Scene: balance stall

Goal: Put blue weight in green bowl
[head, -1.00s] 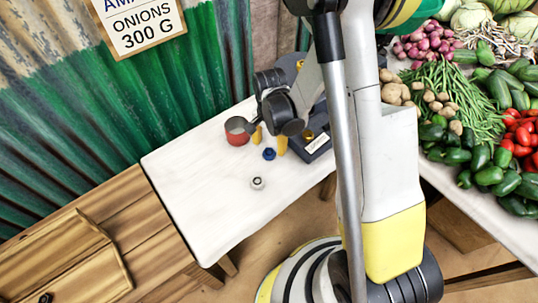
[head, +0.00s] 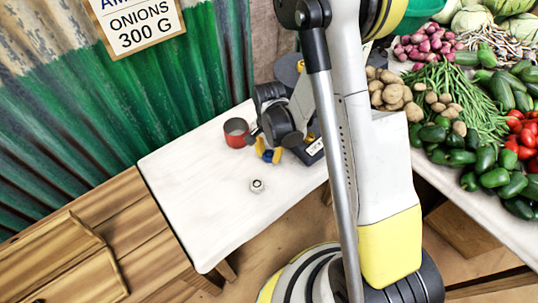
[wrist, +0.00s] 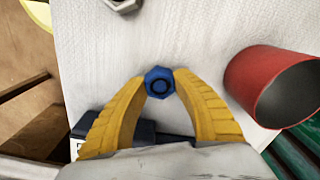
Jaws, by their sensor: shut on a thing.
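The blue weight (wrist: 159,83) is a small knob-like piece with a dark ring on its top. It sits between the yellow fingertips of my gripper (wrist: 160,80), which is shut on it. In the head view the blue weight (head: 270,157) shows at the fingertips over the white table; I cannot tell whether it still touches the table. A rounded green thing (head: 428,12) at the top right, partly hidden behind my arm, may be the green bowl; its inside cannot be seen.
A red cup (head: 236,132) stands left of my gripper. A small grey weight (head: 257,186) lies nearer the front of the white table (head: 205,190). A dark device (head: 312,150) sits behind my gripper. Vegetables (head: 470,120) cover the right table. The white table's left part is clear.

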